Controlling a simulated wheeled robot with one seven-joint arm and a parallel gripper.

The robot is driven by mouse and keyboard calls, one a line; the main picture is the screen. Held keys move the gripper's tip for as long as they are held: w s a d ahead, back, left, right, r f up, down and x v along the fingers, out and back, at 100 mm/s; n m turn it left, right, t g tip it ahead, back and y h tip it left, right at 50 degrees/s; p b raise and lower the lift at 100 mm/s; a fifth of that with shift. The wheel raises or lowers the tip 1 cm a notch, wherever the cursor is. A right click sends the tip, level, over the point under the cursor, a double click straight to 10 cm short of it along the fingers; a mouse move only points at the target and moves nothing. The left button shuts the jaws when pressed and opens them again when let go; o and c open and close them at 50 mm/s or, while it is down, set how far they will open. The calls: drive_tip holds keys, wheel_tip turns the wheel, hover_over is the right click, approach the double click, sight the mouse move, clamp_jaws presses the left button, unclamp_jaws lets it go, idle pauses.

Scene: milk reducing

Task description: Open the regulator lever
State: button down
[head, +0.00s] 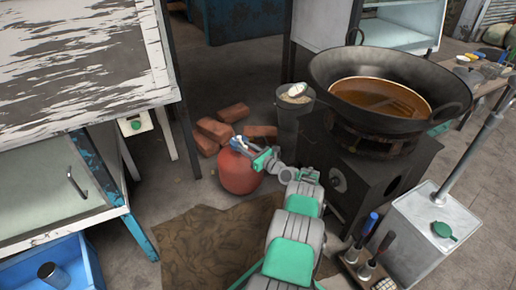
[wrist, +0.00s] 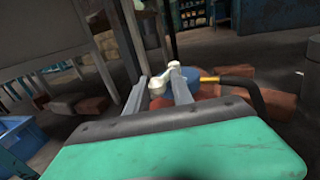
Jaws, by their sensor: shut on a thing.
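A red gas cylinder (head: 238,177) stands on the floor left of the stove. The blue regulator sits at its top; in the wrist view the regulator (wrist: 186,79) shows behind my right finger, with a yellow hose fitting on its right. A pale regulator lever (wrist: 157,84) lies between my two fingers. My gripper (wrist: 158,92) is shut on this lever. In the head view my gripper (head: 246,148) reaches over the cylinder top from the right and hides part of the regulator. The fine contact of fingers and lever is too small to judge.
Bricks (head: 221,129) lie behind the cylinder. A black stove (head: 380,180) carries a large wok (head: 330,70) to the right, with a grey bin (head: 288,122) beside it. A weathered cabinet (head: 60,180) stands left. A brown mat (head: 205,245) lies in front.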

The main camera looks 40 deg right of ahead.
drive_tip(key=shift+w+a+r+y, duration=0.15)
drive_tip(key=shift+a+y, duration=0.15)
drive_tip(key=shift+a, duration=0.05)
drive_tip(key=c, duration=1.3)
unclamp_jaws()
drive_tip(key=shift+w+a, duration=0.1)
drive_tip(key=shift+a, duration=0.05)
drive_tip(key=shift+o, duration=1.2)
drive_tip(key=shift+d, duration=0.2)
drive_tip(key=shift+s+d, duration=0.15)
drive_tip(key=shift+s, duration=0.1)
drive_tip(key=shift+s, duration=0.1)
drive_tip(key=s+p, duration=0.2)
drive_tip(key=s, duration=0.5)
drive_tip(key=shift+s+d+p, duration=0.25)
drive_tip(key=shift+s+p, duration=0.05)
drive_tip(key=shift+p, duration=0.05)
drive_tip(key=shift+c, duration=0.2)
